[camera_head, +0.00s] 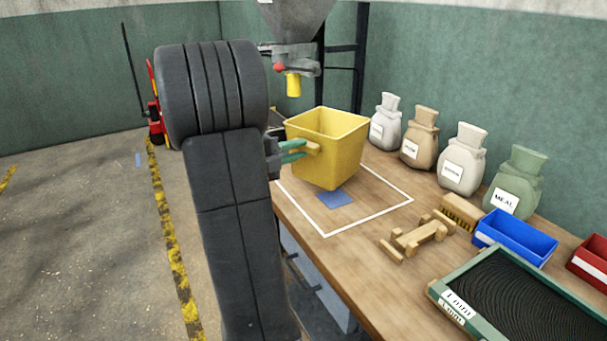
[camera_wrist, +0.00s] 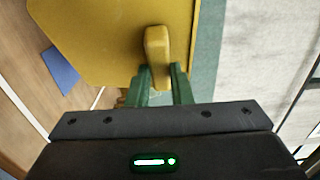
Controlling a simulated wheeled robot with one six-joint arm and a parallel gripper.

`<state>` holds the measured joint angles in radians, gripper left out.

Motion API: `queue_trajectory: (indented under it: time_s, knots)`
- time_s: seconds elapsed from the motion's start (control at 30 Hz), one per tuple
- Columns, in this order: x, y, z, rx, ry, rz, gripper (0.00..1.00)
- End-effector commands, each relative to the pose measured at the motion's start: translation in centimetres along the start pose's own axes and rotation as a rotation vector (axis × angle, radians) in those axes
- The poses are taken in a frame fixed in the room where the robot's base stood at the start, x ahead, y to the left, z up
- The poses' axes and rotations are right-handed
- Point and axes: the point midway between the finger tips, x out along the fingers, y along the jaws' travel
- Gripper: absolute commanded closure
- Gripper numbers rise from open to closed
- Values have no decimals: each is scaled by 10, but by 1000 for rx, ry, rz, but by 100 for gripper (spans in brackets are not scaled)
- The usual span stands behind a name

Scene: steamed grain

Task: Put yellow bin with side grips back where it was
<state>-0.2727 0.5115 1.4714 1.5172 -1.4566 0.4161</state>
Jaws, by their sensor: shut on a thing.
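The yellow bin with side grips (camera_head: 340,155) is upright and looks held a little above the wooden workbench, over a white outlined square (camera_head: 326,234) with a blue patch (camera_head: 336,199) in it. My gripper (camera_head: 304,149) has green fingers and is shut on the bin's near side grip. In the wrist view the gripper (camera_wrist: 163,75) closes around the yellow side grip (camera_wrist: 156,55), and the bin wall (camera_wrist: 95,40) fills the upper left. The blue patch also shows there (camera_wrist: 61,71). The bin's far side grip and its inside bottom are hidden.
A hopper with a yellow spout (camera_head: 293,84) hangs behind the bin. Several labelled sacks (camera_head: 461,160) stand along the wall. A wooden stand (camera_head: 416,237), a brush (camera_head: 461,211), a blue bin (camera_head: 514,238), a red bin (camera_head: 592,260) and a green-framed tray (camera_head: 470,319) are at the right.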

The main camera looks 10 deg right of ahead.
Motion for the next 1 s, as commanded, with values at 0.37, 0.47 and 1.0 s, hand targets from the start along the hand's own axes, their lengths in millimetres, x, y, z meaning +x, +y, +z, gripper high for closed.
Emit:
queue_trajectory:
  time_s: [0.37,0.47,1.0]
  knots:
    - [0,42,0,-3,-1,-2,100]
    - [0,48,0,1,-1,-2,100]
    - [0,50,0,2,-1,-1,59]
